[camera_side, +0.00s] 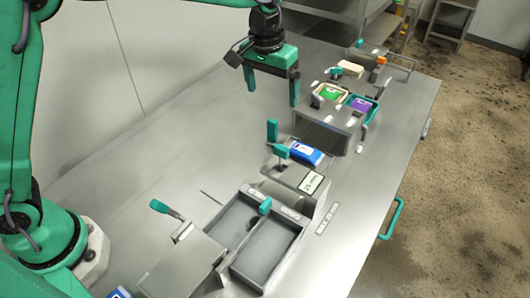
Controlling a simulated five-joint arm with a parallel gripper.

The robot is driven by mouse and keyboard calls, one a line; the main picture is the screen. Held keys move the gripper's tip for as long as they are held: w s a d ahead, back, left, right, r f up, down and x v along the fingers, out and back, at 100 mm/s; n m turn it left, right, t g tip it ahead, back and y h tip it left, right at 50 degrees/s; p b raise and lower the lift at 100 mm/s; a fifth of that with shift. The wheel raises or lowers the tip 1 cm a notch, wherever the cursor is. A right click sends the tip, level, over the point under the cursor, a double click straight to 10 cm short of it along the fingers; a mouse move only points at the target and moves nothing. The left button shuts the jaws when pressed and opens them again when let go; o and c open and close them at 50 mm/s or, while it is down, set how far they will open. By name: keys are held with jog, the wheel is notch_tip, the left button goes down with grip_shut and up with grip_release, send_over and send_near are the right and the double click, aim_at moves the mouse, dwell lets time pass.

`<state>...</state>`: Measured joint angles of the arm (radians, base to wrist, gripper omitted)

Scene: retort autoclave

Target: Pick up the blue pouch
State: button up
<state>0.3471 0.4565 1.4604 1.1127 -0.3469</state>
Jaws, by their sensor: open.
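A blue pouch (306,152) with a white label lies near the middle of the steel table, behind a steel fixture with a teal lever. A second blue item (118,293) with white on it is partly cut off at the bottom left edge; I cannot tell what it is. My gripper (271,94) hangs above the table, up and to the left of the middle blue pouch in the picture. Its teal fingers are apart, with nothing between them. It touches neither blue item.
A steel double tray (300,222) with empty compartments stands at the front. Behind the blue pouch is a raised stand with a green item (328,93) and a purple item (361,104) in frames. Teal levers (272,130) stick up. The table's left part is clear.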

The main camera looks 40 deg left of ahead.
jog(key=g, duration=0.1)
send_over(304, 151)
notch_tip(304, 151, down, 10)
jog(key=shift+r, duration=0.1)
jog(key=shift+f, duration=1.35)
jog(key=shift+f, duration=2.55)
jog(key=c, duration=0.7)
